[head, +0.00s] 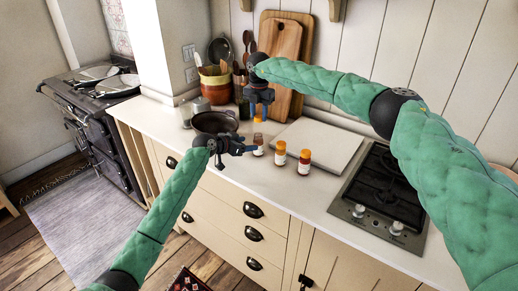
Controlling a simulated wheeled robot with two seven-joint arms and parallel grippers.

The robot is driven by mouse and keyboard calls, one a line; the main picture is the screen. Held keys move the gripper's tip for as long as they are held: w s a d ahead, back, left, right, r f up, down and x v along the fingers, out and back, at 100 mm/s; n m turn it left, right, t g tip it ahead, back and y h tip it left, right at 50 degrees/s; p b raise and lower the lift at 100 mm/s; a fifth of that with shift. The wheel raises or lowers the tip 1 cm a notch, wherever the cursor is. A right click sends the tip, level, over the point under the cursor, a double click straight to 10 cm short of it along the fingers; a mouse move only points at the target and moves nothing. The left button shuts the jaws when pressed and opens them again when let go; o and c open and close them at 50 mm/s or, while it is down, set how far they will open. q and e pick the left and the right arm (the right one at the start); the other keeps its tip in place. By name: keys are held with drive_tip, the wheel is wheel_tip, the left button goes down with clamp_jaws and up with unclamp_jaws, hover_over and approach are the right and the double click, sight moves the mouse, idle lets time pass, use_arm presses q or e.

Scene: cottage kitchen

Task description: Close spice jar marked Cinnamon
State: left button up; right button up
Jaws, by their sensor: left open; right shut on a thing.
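Three small spice jars stand in a row on the white counter (330,185). The left jar (258,141) looks uncapped, and its lower part is close to my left gripper (248,148). The middle jar (280,155) and the right jar (304,163) have orange-yellow caps. The labels are too small to read, so I cannot tell which is Cinnamon. My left gripper is open beside the left jar; contact is unclear. My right gripper (259,110) points down above that jar, shut on a small orange lid (257,119).
A dark pot (214,122) stands just behind my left gripper. A pale board (318,143) lies behind the jars. A gas hob (382,195) is at the right. Cutting boards (285,45) and a utensil crock (214,86) stand at the wall.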

sight(261, 142)
use_arm(q)
drive_tip(key=x, duration=0.9)
use_arm(e)
drive_tip(key=shift+a, duration=0.15)
use_arm(q)
clamp_jaws()
use_arm(e)
drive_tip(key=shift+r, duration=0.1)
drive_tip(key=shift+f, duration=2.45)
drive_tip(key=shift+f, duration=0.85)
drive_tip(key=shift+f, duration=0.6)
